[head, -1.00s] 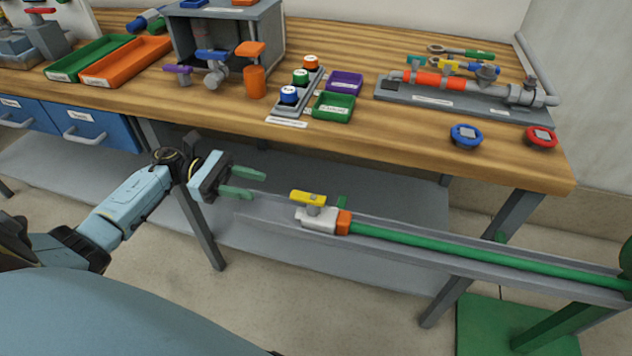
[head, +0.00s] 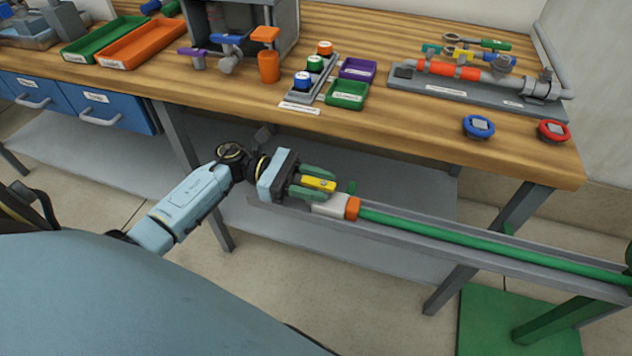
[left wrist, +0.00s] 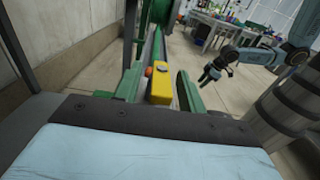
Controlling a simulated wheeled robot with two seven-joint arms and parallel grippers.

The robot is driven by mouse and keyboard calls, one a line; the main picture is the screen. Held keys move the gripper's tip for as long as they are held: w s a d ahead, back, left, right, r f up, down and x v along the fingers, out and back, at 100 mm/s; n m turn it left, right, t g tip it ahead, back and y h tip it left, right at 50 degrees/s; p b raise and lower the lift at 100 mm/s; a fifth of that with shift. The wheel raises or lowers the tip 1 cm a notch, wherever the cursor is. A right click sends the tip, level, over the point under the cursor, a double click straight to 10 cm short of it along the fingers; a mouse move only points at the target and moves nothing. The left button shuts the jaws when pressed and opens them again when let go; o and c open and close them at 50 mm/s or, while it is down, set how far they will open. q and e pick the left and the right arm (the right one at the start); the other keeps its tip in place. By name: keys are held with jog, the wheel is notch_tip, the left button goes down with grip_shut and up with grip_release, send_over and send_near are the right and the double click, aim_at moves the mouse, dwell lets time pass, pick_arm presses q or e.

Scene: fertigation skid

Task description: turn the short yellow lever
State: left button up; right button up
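A short yellow lever (head: 318,184) sits on a white valve body (head: 330,207) with an orange collar, at the end of a green hose in a grey channel. My left gripper (head: 312,184) is at the lever, one green finger on each side of it. In the left wrist view the yellow lever (left wrist: 160,87) lies between the two fingers (left wrist: 158,90), with narrow gaps visible, so the gripper looks open. My right gripper (left wrist: 210,73) shows small in the left wrist view; whether it is open is unclear. It is outside the head view.
The wooden bench (head: 400,125) stands behind the channel. Another yellow lever (head: 464,54) is on the bench pipe assembly (head: 480,78). A green hose (head: 480,240) runs right along the grey channel. A green base plate (head: 500,320) stands on the floor at right.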

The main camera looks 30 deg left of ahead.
pick_arm(q)
jog(key=c, duration=0.9)
jog(key=shift+o, duration=0.2)
